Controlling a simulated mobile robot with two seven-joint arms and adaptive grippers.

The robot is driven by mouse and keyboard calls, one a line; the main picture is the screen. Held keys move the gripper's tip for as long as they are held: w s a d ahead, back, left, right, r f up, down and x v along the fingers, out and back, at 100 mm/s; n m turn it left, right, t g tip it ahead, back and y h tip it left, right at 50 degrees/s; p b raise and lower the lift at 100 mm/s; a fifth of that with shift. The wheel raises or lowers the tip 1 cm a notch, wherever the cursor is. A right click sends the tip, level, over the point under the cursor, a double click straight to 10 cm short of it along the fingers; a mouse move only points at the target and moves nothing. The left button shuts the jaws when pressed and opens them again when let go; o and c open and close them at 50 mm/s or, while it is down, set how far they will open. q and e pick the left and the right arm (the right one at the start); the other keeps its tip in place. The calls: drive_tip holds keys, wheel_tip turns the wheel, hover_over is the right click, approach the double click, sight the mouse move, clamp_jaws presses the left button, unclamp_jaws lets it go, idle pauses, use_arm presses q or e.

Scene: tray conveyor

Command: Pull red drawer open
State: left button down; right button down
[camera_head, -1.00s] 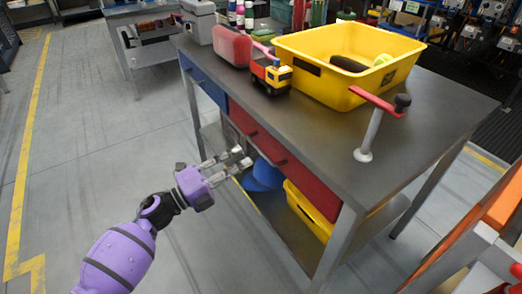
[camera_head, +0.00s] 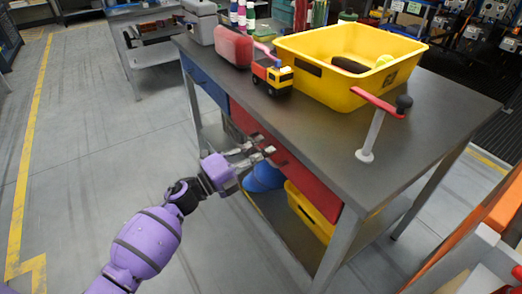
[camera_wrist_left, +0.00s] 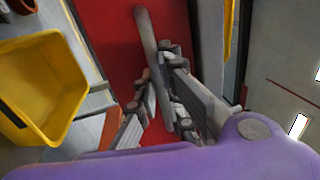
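The red drawer (camera_head: 312,180) is in the front of the grey workbench, below the top, and looks closed. It also shows as a red panel in the left wrist view (camera_wrist_left: 108,35), with a grey bar handle (camera_wrist_left: 146,30) standing out from it. My left gripper (camera_head: 263,152) is at the drawer's front, by the handle. In the left wrist view my gripper's fingers (camera_wrist_left: 160,85) are parted, with the handle running between them. I cannot tell whether they touch it. My right gripper is in neither view.
A blue drawer (camera_head: 205,82) lies left of the red one. On the bench top (camera_head: 415,125) stand a yellow crate (camera_head: 340,85), a toy truck (camera_head: 272,77) and a red-handled lever (camera_head: 370,135). A yellow bin (camera_head: 308,212) sits on the lower shelf. The floor in front is clear.

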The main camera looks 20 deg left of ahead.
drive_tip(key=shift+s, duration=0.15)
